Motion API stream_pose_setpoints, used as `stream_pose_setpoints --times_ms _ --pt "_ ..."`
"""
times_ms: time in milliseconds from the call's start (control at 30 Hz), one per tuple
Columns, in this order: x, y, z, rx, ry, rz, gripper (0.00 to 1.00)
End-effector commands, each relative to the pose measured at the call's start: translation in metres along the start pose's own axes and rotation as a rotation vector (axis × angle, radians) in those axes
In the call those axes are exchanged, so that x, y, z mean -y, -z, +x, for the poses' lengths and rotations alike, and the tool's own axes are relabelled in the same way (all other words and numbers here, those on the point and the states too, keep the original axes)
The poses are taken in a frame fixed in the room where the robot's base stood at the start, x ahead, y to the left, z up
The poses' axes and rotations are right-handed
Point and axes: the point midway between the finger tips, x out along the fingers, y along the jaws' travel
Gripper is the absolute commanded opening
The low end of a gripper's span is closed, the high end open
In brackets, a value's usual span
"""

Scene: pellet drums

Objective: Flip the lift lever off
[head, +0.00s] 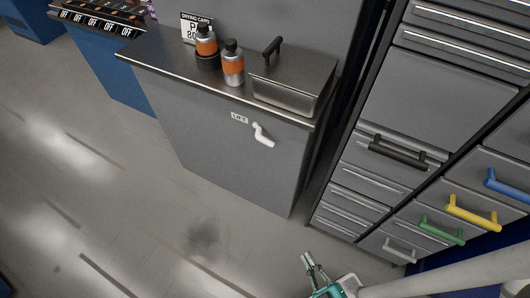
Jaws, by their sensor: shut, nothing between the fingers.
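The lift lever (263,135) is a white bent handle on the grey front panel of the counter cabinet. Its free end points down and to the right. A small label reading LIFT (239,117) sits just left of it. My gripper (308,258) is at the bottom of the head view, below and right of the lever and well apart from it. Its fingers are together with nothing between them.
On the counter (150,58) stand two orange-banded bottles (233,66), a metal box (285,92) with a black handle, and a drying card sign (190,28). A drawer cabinet (410,85) with coloured handles stands at right. The floor (130,190) at left is clear.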

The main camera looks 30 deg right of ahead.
Motion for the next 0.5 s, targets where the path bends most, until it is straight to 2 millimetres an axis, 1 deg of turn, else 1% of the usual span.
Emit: stream_pose_setpoints --times_ms 33,167,200,367,500 --pt "0.006 -0.010 0.014 -0.024 -0.020 -0.059 0.00" --pt "0.020 -0.033 0.046 -0.076 -0.081 -0.231 0.00" --pt "0.023 -0.039 0.057 -0.090 -0.102 -0.283 0.00" --pt "0.035 -0.060 0.100 -0.132 -0.196 -0.496 0.00" --pt "0.042 -0.073 0.141 -0.152 -0.288 -0.679 0.00"
